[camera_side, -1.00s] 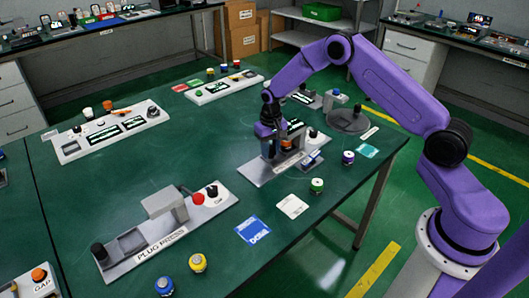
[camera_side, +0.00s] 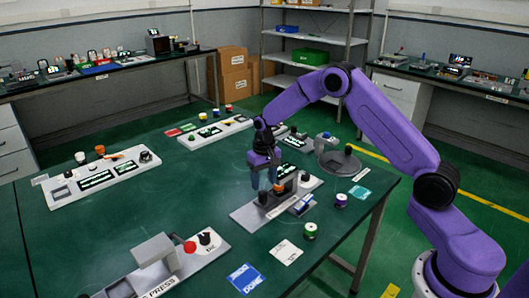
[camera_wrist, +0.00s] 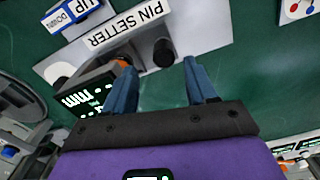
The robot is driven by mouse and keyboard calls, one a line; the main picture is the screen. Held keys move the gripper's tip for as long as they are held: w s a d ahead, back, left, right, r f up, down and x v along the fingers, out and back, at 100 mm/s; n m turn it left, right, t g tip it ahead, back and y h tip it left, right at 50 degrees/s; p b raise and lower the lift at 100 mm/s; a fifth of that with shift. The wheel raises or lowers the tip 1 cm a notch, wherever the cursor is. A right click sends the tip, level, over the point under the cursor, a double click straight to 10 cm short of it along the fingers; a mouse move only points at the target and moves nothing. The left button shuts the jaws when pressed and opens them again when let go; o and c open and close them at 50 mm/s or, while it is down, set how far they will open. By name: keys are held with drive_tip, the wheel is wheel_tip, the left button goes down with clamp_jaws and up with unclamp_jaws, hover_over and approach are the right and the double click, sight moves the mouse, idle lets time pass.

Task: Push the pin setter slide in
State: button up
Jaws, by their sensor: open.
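The pin setter (camera_side: 246,216) is a light grey station on the green table, with an upright bracket, a dark knob (camera_side: 264,198) and orange parts. An orange part (camera_wrist: 122,62) is partly hidden behind my left finger. Which part is the slide, and how far in it is, I cannot tell. My gripper (camera_side: 264,183) is above the station, its blue fingers (camera_wrist: 160,72) apart and empty.
The plug press (camera_side: 165,265) stands at the front left, with a blue card (camera_side: 246,278) and a white card (camera_side: 286,252) on the table nearby. Open table lies left of the station.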

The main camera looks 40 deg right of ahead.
wheel_tip(320, 180, up, 12)
idle(0.4)
drive_tip(key=shift+f, duration=0.1)
drive_tip(key=s+a+r+n, duration=0.35)
drive_tip(key=s+a, duration=0.25)
drive_tip(key=s, duration=0.4)
drive_tip(key=s+a+r+n, duration=0.2)
drive_tip(key=s+a+n, duration=0.3)
drive_tip(key=s, duration=0.5)
drive_tip(key=s+d+f+n, duration=0.1)
drive_tip(key=s+n, duration=0.2)
drive_tip(key=s, duration=0.7)
drive_tip(key=s+d+f+n, duration=0.1)
drive_tip(key=s+n, duration=0.2)
drive_tip(key=s, duration=0.7)
drive_tip(key=shift+s+d+n, duration=0.2)
drive_tip(key=shift+d+n, duration=0.15)
drive_tip(key=shift+d, duration=0.05)
